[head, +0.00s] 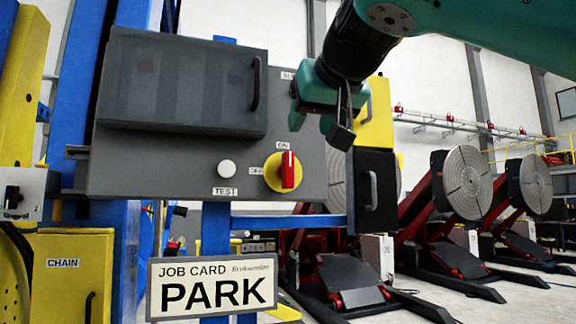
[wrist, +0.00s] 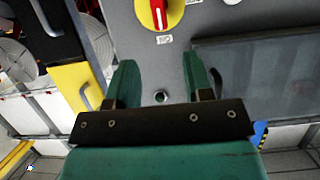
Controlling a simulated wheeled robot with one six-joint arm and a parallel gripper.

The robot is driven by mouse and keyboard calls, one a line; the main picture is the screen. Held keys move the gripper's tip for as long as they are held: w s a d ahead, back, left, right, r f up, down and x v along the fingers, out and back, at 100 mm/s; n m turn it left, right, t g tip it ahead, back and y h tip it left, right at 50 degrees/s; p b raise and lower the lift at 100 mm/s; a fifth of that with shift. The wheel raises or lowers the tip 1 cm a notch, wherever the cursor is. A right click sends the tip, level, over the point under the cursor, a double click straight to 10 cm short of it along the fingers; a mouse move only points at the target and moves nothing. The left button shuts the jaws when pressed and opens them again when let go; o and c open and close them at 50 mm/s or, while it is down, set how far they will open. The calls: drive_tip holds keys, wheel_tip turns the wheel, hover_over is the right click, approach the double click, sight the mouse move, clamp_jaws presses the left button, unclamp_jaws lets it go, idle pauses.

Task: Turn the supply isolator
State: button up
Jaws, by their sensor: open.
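The supply isolator (head: 284,171) is a yellow disc with a red handle on the grey panel (head: 150,178). The handle stands upright, in line with the ON label above it; a partly hidden label sits at its left. In the wrist view the isolator (wrist: 158,12) is at the top edge, partly cut off. My gripper (head: 318,122) is open and empty, up and right of the isolator and apart from it. In the wrist view my gripper's two green fingers (wrist: 162,75) are spread over the grey panel, with a small round fitting (wrist: 161,97) showing between them.
A black box with a handle (head: 372,190) is right of the panel. A JOB CARD sign reading PARK (head: 212,287) hangs below.

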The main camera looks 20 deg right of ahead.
sight(290, 157)
drive_tip(key=p+x, duration=0.1)
drive_tip(key=x, duration=1.1)
drive_tip(key=shift+w+f, duration=0.2)
drive_tip(key=shift+w, duration=0.05)
drive_tip(key=c, duration=0.8)
